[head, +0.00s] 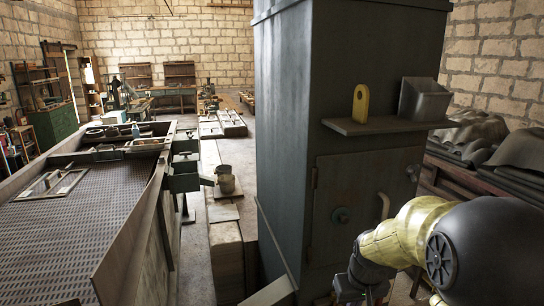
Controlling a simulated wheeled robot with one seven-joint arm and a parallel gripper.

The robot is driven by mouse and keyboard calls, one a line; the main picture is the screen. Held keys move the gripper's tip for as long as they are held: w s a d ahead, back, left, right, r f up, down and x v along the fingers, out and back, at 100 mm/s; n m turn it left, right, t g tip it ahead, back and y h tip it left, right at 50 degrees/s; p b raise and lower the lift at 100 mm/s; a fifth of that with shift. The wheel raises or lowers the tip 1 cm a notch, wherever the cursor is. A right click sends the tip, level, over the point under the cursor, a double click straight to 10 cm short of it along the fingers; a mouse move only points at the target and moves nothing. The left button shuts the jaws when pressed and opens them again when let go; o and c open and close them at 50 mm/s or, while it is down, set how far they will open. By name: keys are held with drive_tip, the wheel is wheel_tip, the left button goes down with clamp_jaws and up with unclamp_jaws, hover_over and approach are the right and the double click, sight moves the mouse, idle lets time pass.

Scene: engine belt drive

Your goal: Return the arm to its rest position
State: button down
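My arm shows in the head view at the lower right, as a yellow link with a large black rounded joint. It is in front of the lower part of a tall dark metal cabinet (285,120). A darker part of the arm runs down to the bottom edge of the picture. My gripper's fingers do not show, so I cannot see whether they are open or hold anything.
A small shelf (350,128) on the cabinet holds a yellow tag-like piece (361,103) and a grey metal bin (424,100). A large grated bench (75,225) fills the left. Dark covered heaps (470,135) lie at right. A narrow floor strip runs between bench and cabinet.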

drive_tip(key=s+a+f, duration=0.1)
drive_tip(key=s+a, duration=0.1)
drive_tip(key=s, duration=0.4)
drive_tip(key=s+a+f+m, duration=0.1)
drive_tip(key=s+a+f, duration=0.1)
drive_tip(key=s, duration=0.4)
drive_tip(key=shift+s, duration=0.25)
